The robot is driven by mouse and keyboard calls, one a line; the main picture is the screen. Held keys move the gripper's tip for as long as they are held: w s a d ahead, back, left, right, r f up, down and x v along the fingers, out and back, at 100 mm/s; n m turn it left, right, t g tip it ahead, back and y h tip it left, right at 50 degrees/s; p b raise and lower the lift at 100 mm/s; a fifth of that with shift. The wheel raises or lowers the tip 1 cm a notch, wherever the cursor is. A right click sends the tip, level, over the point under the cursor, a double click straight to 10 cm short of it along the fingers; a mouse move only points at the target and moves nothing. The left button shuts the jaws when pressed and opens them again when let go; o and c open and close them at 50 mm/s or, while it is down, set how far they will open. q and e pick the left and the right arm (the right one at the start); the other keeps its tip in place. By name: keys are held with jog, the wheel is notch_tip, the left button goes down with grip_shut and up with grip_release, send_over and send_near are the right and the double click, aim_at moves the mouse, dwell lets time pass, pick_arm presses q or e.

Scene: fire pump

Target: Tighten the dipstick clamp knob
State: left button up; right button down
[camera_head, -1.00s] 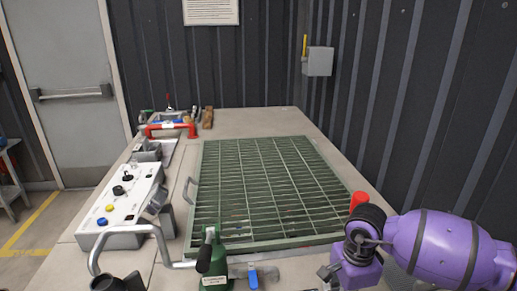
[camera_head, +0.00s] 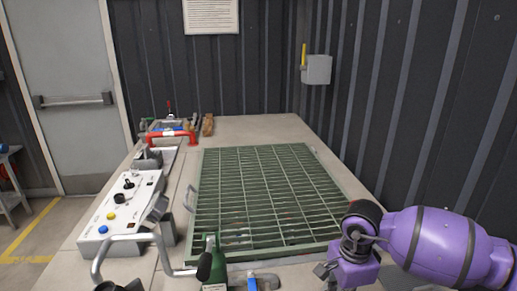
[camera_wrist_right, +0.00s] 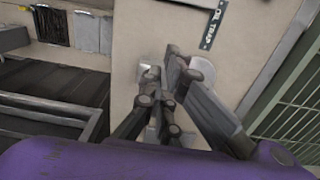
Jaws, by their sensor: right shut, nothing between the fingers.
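My right gripper (camera_wrist_right: 166,68) is shut and empty in the right wrist view, its dark linked fingers close together over a beige surface (camera_wrist_right: 125,90). A pale rounded piece (camera_wrist_right: 202,72) shows partly behind the fingers; I cannot tell what it is. I cannot make out the dipstick clamp knob in either view. In the head view, my purple right arm comes in from the right, and its dark gripper parts (camera_head: 323,271) show low beside the grating. My left gripper is not in view.
A green grating (camera_head: 265,195) fills the middle of the top. A green lever fitting (camera_head: 212,262) and a blue handle (camera_head: 252,284) stand at its near edge. A control panel (camera_head: 125,208) with a bent grey rail (camera_head: 128,238) lies left. A dark label (camera_wrist_right: 214,24) shows in the wrist view.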

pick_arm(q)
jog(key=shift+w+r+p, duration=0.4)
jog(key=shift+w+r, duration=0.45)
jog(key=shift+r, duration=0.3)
pick_arm(e)
notch_tip(320, 180, up, 3)
jog(key=shift+r, duration=0.1)
